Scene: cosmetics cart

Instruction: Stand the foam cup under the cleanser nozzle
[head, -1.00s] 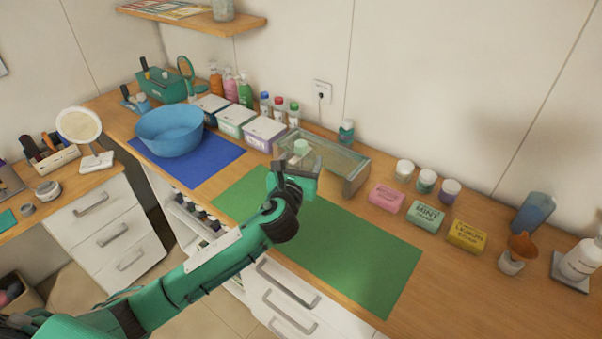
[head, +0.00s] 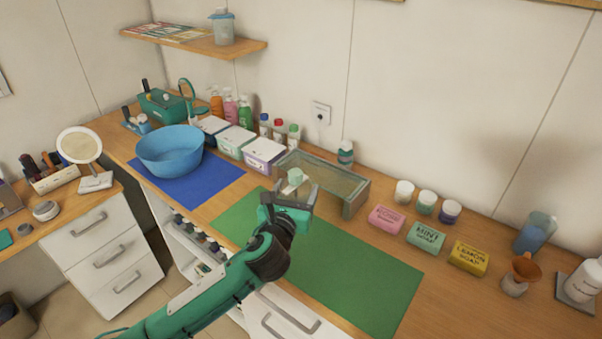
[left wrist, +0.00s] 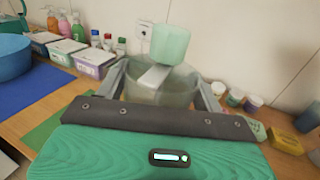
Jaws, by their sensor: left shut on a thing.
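My left gripper (head: 288,206) is over the back edge of the green mat. It is shut on a pale translucent round vessel (left wrist: 160,88), which shows between its fingers in the left wrist view. A mint-coloured head (left wrist: 170,44) with a white spout (left wrist: 154,76) rises above that vessel; together they look like the cleanser pump bottle. The head also shows in the head view (head: 296,177). The gripper hides the vessel's lower part, so I cannot tell whether it touches the counter. I cannot pick out a separate foam cup with certainty. My right gripper is out of view.
A blue bowl (head: 170,150) is at left. The green mat (head: 360,275) has bare room.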

